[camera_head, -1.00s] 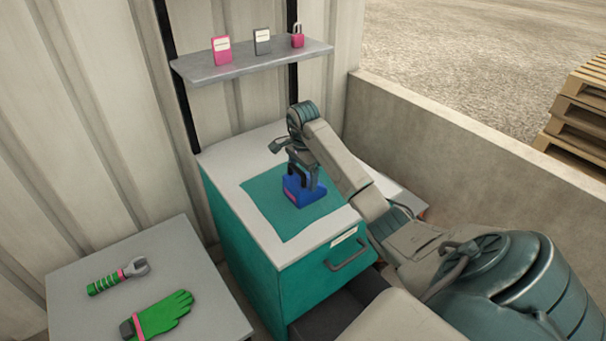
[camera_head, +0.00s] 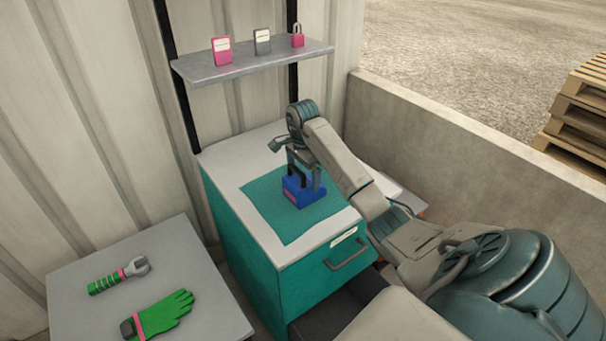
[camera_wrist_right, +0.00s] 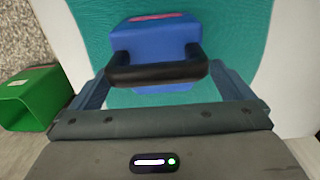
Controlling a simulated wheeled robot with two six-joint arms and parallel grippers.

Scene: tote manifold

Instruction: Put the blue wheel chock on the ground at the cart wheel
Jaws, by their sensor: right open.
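The blue wheel chock (camera_head: 299,194) has a black handle and a pink patch. It stands on the teal mat on top of the teal cabinet. My right gripper (camera_head: 304,172) is over it, pointing down. In the right wrist view the chock (camera_wrist_right: 158,42) is ahead of the gripper (camera_wrist_right: 158,76), whose open fingers are on either side of the black handle (camera_wrist_right: 157,73). I cannot tell whether the fingers touch the handle. My left gripper is not in view. No cart wheel shows.
A teal cabinet (camera_head: 245,251) with a mat stands against the wall. A shelf (camera_head: 250,63) with small items hangs above it. A grey table (camera_head: 85,297) at left holds a wrench and a green glove. A low wall (camera_head: 460,150) runs along the right. A green box (camera_wrist_right: 28,98) shows in the wrist view.

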